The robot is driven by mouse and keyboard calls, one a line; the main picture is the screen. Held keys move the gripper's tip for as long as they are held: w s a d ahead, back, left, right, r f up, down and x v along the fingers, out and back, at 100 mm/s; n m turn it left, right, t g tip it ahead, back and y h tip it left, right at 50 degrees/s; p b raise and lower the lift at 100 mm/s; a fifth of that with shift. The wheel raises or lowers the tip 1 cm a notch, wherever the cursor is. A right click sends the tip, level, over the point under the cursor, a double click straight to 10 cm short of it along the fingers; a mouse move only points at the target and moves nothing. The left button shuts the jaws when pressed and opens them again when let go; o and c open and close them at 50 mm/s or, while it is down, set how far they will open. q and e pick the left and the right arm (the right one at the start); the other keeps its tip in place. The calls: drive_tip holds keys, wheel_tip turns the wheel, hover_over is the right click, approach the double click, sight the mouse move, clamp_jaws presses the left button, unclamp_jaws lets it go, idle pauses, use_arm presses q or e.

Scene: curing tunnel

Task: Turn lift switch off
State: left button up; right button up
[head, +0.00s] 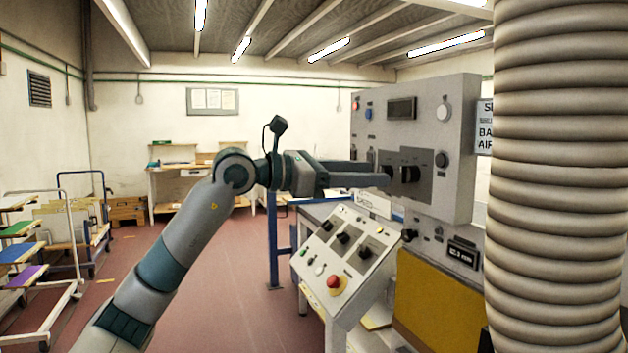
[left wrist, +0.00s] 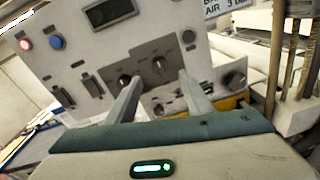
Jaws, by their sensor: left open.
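The grey upright control panel (head: 455,120) carries a darker plate with black rotary switches; no label shows which one is the lift switch. One rotary switch (head: 411,174) sits just right of my left gripper's fingertips in the head view. My left gripper (head: 386,179) is open, its fingers pointing at the plate. In the left wrist view a rotary switch (left wrist: 158,66) shows between the two fingertips (left wrist: 160,76). A second rotary switch (left wrist: 124,81) is just left of the left finger. I cannot tell whether a finger touches the panel. My right gripper is not in view.
A sloped console (head: 345,250) with black switches and a red emergency button (head: 334,284) stands below my left gripper. A black knob (head: 442,159) is right of the plate. A large ribbed hose (head: 557,180) blocks the right side.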

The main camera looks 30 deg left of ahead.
use_arm(q)
drive_tip(key=b+v, duration=0.2)
drive_tip(key=v, duration=0.8)
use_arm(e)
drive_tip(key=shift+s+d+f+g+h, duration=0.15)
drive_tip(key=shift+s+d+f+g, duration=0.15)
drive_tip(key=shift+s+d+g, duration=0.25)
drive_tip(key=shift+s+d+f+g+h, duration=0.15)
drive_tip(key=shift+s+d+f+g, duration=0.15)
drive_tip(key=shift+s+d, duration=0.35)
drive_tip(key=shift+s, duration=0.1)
